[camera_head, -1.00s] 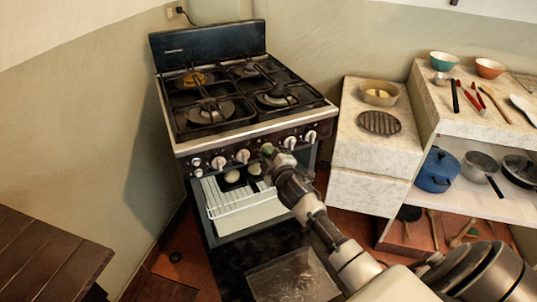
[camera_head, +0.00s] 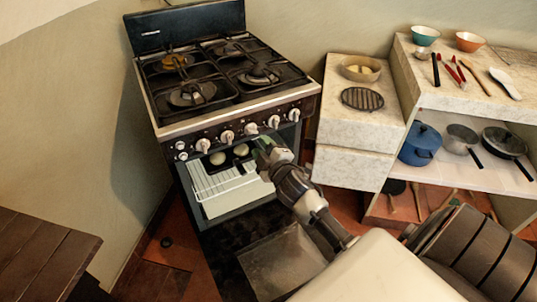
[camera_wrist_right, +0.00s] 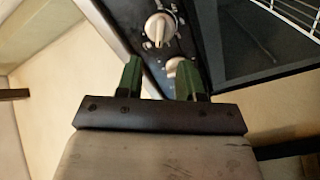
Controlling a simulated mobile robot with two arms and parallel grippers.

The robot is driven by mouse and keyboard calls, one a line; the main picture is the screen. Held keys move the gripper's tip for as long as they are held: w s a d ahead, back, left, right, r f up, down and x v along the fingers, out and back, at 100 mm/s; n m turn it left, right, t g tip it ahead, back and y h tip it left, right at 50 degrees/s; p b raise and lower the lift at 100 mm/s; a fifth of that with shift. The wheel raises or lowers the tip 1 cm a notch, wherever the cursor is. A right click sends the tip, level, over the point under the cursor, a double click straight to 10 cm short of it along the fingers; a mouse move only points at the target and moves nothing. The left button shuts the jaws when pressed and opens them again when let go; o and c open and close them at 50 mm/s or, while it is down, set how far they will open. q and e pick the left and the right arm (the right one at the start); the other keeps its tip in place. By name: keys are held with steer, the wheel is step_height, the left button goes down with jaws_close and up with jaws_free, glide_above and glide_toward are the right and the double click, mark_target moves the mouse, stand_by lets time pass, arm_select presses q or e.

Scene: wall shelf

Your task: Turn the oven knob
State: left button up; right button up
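The stove's front panel (camera_head: 239,132) carries a row of pale knobs: one at the right end (camera_head: 294,114), one beside it (camera_head: 273,121), a middle one (camera_head: 251,128) and others to the left. My right gripper (camera_head: 262,144) is just below the middle knobs, in front of the oven opening. In the right wrist view, its two green fingers (camera_wrist_right: 158,78) are spread apart. One knob (camera_wrist_right: 160,28) lies beyond the gap, and another (camera_wrist_right: 175,67) is partly behind the right finger. No knob is clearly held. My left gripper is not in view.
The oven compartment below the panel is open, with a white rack (camera_head: 222,184) and pale round items inside. A marble counter (camera_head: 345,122) stands right of the stove. A shelf holds a blue pot (camera_head: 420,146) and pans. A brown wooden surface (camera_head: 38,262) is at lower left.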

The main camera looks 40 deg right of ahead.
steer(key=s, duration=0.4)
steer(key=shift+s+a, duration=0.15)
steer(key=shift+a, duration=0.15)
jaws_close()
stand_by(1.5)
